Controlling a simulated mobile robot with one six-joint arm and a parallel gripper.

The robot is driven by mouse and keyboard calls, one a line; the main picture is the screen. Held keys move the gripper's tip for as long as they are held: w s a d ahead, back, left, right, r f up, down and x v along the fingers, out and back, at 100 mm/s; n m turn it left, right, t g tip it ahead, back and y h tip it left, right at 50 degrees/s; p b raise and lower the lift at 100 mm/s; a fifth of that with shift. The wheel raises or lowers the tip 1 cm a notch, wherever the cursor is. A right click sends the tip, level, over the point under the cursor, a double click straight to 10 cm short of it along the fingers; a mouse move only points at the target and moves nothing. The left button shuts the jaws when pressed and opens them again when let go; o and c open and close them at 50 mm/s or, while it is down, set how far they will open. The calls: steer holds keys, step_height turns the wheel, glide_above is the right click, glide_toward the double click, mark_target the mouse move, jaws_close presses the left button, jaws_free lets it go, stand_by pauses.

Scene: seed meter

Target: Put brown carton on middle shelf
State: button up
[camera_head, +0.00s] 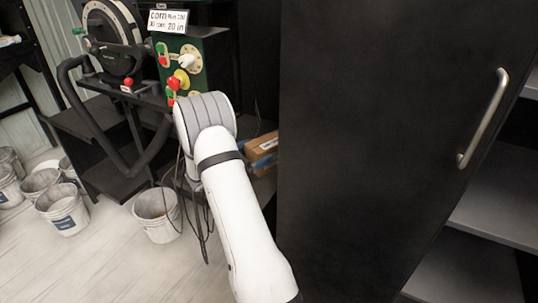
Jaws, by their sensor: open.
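A brown carton (263,146) lies on a low dark surface just right of my arm and left of a large black panel. My arm and the panel partly hide it. A blue object shows under or beside it. Grey shelf boards (503,206) show at the right edge, behind the black panel. One lies higher and one lower, and I cannot tell which is the middle shelf. My arm reaches up from the bottom centre; my gripper is hidden behind its grey-ribbed end.
The black door panel (370,130) with a metal handle (484,118) stands between carton and shelves. A machine with a green control box (190,62) and a dark wheel (112,42) stands behind my arm. Several white buckets (63,211) stand on the pale floor at left.

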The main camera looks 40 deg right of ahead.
mark_target(263, 148)
steer(key=d, duration=0.4)
steer(key=shift+f+b, duration=0.3)
steer(key=shift+b, duration=0.05)
steer(key=shift+c, duration=0.2)
steer(key=c, duration=1.5)
steer(key=shift+r, duration=0.1)
